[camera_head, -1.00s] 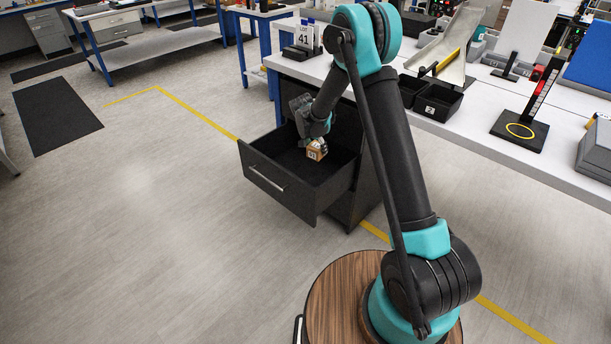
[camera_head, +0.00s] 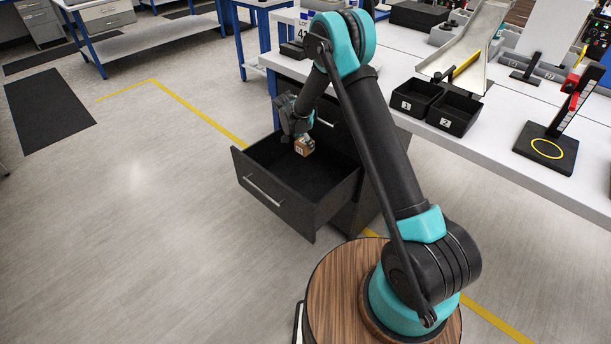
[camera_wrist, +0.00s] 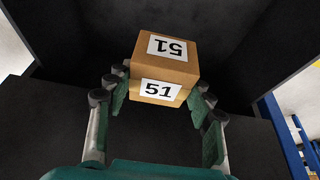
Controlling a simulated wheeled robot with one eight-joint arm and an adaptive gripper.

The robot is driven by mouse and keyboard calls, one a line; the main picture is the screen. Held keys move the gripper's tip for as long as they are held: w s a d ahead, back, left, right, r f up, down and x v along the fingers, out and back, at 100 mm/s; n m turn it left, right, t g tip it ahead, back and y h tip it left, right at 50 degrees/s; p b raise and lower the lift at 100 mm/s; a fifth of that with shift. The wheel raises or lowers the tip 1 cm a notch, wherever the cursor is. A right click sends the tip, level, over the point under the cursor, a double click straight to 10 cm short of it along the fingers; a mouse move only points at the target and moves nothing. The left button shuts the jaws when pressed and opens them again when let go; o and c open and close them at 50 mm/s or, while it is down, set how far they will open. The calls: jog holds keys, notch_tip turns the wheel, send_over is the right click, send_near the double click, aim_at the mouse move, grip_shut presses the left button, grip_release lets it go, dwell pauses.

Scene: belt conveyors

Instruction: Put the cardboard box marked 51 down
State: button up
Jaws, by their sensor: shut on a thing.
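The cardboard box marked 51 (camera_wrist: 185,69) is brown with white labels on two faces, and it fills the middle of the wrist view. My gripper (camera_wrist: 158,98) is shut on it, with one finger on each side. In the head view the small box (camera_head: 304,147) hangs from my gripper (camera_head: 299,136) over the open black drawer (camera_head: 270,212). Whether the box touches the drawer floor cannot be told. The drawer floor looks empty around it.
The drawer belongs to a dark cabinet under a white table (camera_head: 500,135). Black bins marked 1 (camera_head: 415,97) and 2 (camera_head: 453,114), a chute (camera_head: 472,50) and a stand with a yellow ring (camera_head: 546,148) are on the table.

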notch_tip(320, 180, down, 20)
jog(key=shift+w+r, duration=0.15)
dwell(0.4)
jog(key=o, duration=1.2)
